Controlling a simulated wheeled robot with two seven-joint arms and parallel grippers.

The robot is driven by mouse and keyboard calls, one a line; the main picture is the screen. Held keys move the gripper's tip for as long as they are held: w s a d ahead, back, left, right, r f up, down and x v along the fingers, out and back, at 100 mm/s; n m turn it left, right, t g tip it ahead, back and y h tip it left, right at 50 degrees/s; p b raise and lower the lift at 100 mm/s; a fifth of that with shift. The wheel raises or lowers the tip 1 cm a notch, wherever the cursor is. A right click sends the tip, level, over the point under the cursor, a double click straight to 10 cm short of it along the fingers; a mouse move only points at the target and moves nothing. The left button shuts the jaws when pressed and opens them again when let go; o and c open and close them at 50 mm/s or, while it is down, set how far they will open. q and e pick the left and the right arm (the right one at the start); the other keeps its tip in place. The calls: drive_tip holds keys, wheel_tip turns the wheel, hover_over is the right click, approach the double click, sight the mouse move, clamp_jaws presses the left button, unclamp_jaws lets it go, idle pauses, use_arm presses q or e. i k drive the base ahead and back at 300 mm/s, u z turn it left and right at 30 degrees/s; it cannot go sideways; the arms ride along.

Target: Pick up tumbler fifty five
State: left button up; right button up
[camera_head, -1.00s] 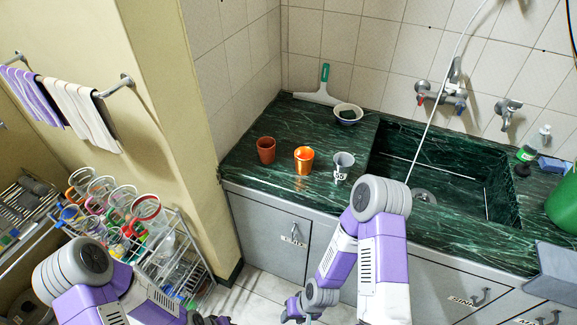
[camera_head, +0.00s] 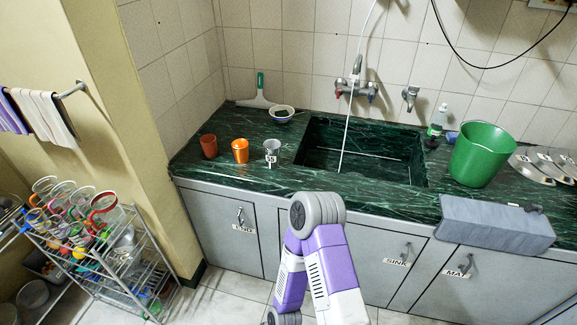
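Three tumblers stand upright in a row on the left part of the green marble counter (camera_head: 330,183). They are a brown tumbler (camera_head: 209,146), a shiny orange tumbler (camera_head: 240,151) and a grey metallic tumbler (camera_head: 271,148). The grey one has a small white label low on its front, too small to read with certainty; no number is readable on the other two. My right arm is bent in front of the cabinets, below the counter edge and apart from the tumblers. Its gripper is below the picture. My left arm and gripper are out of view.
A bowl (camera_head: 281,112) and a green-handled squeegee (camera_head: 259,92) stand behind the tumblers. The sink (camera_head: 365,170) lies to their right, then a green bucket (camera_head: 481,155). A wire rack (camera_head: 135,265) with cups stands at left.

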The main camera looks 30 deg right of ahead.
sight(272, 147)
drive_tip(key=z, duration=0.95)
drive_tip(key=i, duration=0.15)
drive_tip(key=z, duration=0.05)
